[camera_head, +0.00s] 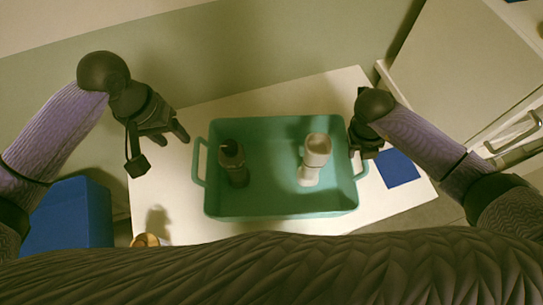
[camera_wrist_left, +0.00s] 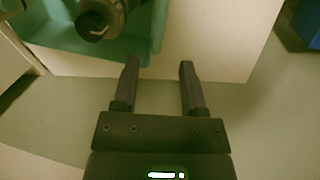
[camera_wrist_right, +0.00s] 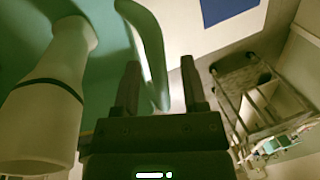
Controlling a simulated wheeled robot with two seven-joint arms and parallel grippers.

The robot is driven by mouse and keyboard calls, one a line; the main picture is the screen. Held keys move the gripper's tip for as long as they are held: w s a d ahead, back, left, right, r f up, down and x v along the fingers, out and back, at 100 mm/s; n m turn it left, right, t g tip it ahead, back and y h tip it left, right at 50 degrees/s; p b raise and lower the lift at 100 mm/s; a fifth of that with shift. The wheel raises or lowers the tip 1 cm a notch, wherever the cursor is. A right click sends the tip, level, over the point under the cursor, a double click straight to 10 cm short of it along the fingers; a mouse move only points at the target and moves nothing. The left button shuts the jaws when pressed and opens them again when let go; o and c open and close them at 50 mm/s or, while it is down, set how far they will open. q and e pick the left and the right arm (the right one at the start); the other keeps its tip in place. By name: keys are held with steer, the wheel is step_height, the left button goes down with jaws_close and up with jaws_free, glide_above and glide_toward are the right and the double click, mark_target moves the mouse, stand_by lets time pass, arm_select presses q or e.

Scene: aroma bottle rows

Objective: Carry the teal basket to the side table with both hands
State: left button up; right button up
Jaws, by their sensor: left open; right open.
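The teal basket (camera_head: 270,200) stands on a white table (camera_head: 265,98) in the head view, with a loop handle at each end. A dark bottle (camera_head: 232,163) and a white bottle (camera_head: 313,160) stand inside it. My left gripper (camera_head: 182,138) is open and empty, up and left of the left handle (camera_head: 198,162), apart from it. In the left wrist view the basket (camera_wrist_left: 135,48) is at the upper left. My right gripper (camera_head: 360,152) is open close to the right handle (camera_head: 362,168). In the right wrist view that handle (camera_wrist_right: 152,50) passes near the fingertips; contact is unclear.
A blue square (camera_head: 398,169) lies on the table right of the basket. A small orange-brown object (camera_head: 146,240) is at the table's front left. A blue box (camera_head: 72,215) stands left of the table. A pale cabinet with a handle (camera_head: 515,132) is at the right.

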steer(key=shift+a+r, duration=0.1)
steer(key=shift+r, duration=0.25)
arm_select(q)
steer(key=shift+a+r, duration=0.1)
steer(key=shift+r, duration=0.6)
arm_select(e)
steer(key=v, duration=1.1)
steer(key=shift+r, duration=0.15)
